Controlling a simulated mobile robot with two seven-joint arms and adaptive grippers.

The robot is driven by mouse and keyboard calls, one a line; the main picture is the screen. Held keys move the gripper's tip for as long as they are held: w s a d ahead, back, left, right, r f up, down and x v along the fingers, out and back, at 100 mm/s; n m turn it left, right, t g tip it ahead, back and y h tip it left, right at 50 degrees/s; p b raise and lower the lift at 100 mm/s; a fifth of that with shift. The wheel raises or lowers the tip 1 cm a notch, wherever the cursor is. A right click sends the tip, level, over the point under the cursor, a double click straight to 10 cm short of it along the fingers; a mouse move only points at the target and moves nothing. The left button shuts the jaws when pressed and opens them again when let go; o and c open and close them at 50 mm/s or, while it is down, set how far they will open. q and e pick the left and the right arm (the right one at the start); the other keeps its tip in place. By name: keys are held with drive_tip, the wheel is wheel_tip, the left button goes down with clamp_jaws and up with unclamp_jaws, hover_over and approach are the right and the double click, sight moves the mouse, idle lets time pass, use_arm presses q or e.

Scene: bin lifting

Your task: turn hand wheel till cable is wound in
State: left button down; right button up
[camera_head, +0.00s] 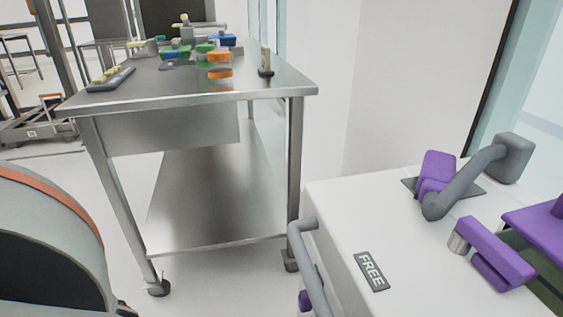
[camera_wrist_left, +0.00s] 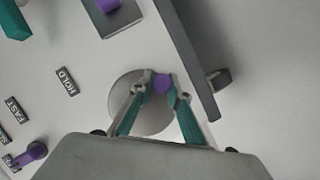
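In the left wrist view, my left gripper (camera_wrist_left: 162,92) has its two teal-padded fingers closed in on a small purple knob (camera_wrist_left: 163,83). The knob stands in front of a round grey disc (camera_wrist_left: 152,118), which looks like the hand wheel, on a white panel. The fingertips appear to touch the knob on both sides, and the gripper's body hides the disc's lower part. I cannot make out a cable in either view. My right gripper is in neither view.
The panel has a HOLD label (camera_wrist_left: 67,81), a FAST label (camera_wrist_left: 13,110) and a purple lever (camera_wrist_left: 31,154). A dark bar (camera_wrist_left: 190,52) runs close right of the fingers. In the head view, a white cabinet (camera_head: 335,205) stands right of a metal table (camera_head: 175,92).

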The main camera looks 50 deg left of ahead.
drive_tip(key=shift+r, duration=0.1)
